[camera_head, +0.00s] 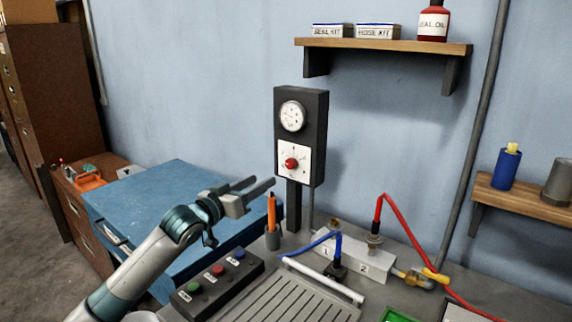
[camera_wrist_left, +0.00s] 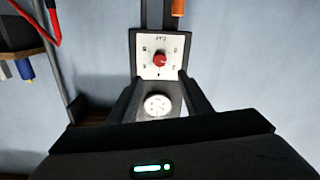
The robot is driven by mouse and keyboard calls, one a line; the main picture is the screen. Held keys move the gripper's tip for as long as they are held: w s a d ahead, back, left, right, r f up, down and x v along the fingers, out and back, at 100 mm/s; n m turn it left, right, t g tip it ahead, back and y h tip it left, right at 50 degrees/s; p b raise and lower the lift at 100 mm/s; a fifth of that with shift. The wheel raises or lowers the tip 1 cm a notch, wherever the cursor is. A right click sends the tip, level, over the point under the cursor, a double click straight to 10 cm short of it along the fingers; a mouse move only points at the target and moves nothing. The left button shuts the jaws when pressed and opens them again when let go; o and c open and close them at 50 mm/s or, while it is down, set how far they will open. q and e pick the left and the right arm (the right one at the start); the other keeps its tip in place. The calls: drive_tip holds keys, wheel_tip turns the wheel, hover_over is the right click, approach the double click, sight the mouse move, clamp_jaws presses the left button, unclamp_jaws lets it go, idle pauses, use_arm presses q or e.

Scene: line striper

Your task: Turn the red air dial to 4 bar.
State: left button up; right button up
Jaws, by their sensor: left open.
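The red air dial (camera_head: 291,164) sits on a white scale plate (camera_head: 285,151) on the front of a dark upright panel (camera_head: 316,140). A round white gauge (camera_head: 292,116) is above it; its reading is too small to tell. My left gripper (camera_head: 261,185) is open and empty, lower left of the dial and apart from it. In the left wrist view the dial (camera_wrist_left: 160,60) shows ahead, beyond the fingertips (camera_wrist_left: 157,82), upside down with the gauge (camera_wrist_left: 158,104) below it. The dial's exact setting cannot be read. My right gripper does not show.
A button box (camera_head: 218,282), a slotted tray (camera_head: 290,300) and a valve block with blue and red hoses (camera_head: 350,258) fill the bench. A wooden shelf (camera_head: 385,46) hangs upper right.

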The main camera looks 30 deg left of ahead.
sight(289, 165)
use_arm(q)
drive_tip(key=w+p, duration=0.1)
drive_tip(key=w, duration=0.3)
drive_tip(key=w+p, duration=0.1)
drive_tip(key=w, duration=0.3)
drive_tip(key=w+p, duration=0.2)
drive_tip(key=w, duration=0.2)
drive_tip(key=shift+d, duration=0.3)
drive_tip(key=shift+w, duration=0.65)
drive_tip(key=c, duration=1.1)
